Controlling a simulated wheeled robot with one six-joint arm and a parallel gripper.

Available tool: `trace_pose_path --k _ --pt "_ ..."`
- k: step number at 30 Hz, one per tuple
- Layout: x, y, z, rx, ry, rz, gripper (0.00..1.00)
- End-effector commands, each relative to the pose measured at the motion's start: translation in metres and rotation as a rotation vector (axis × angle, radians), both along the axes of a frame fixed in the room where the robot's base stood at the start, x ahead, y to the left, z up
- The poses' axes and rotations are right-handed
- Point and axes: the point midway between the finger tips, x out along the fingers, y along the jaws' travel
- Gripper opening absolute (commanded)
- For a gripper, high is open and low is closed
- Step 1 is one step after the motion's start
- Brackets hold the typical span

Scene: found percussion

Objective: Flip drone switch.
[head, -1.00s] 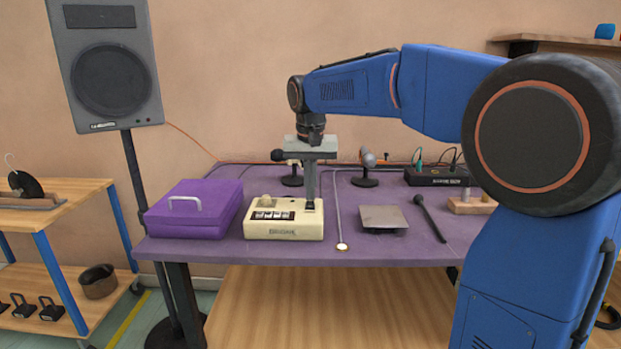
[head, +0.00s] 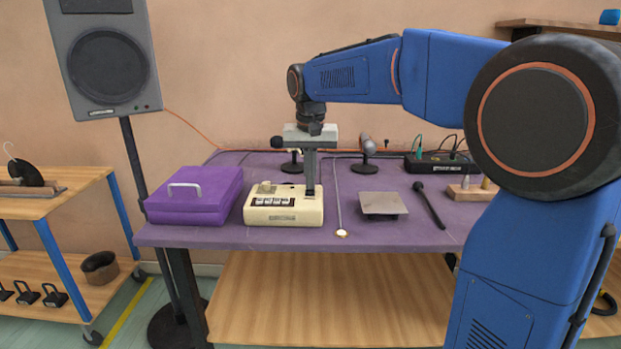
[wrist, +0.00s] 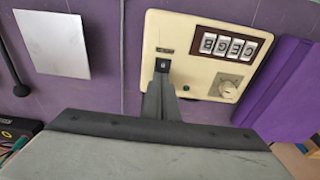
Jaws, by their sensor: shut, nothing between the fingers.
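The drone box (head: 284,218) is a cream box on the purple table, with a row of lettered keys (head: 272,202) and a round knob (head: 265,188). My gripper (head: 311,191) is shut and empty, pointing down at the right end of the box top. In the wrist view its dark fingertips (wrist: 162,66) sit beside a small label. The switch itself is not distinguishable, probably hidden by the fingers. I cannot tell whether they touch the box.
A purple case (head: 195,205) stands close on the left of the box. To the right are a cable with a round disc (head: 341,233), a metal plate (head: 383,203) and a black mallet (head: 428,205). Microphones (head: 367,147) and a black cabled unit (head: 440,164) stand behind.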

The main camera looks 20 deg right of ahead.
Motion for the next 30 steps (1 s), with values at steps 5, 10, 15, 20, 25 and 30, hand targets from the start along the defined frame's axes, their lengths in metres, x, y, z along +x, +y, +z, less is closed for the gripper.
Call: trace_pose_path --k 5,10,15,20,25,30 --pt "-0.009 0.003 -0.002 0.000 0.010 0.001 0.00" --pt "-0.013 0.004 -0.001 0.000 0.008 0.001 0.00" --pt "-0.013 0.004 0.000 0.000 0.007 0.001 0.00" --pt "-0.013 0.004 0.002 0.000 0.006 0.001 0.00" --pt "-0.014 0.000 0.018 0.000 0.004 -0.001 0.00" --pt "-0.018 -0.005 0.049 0.001 0.004 0.001 0.00"
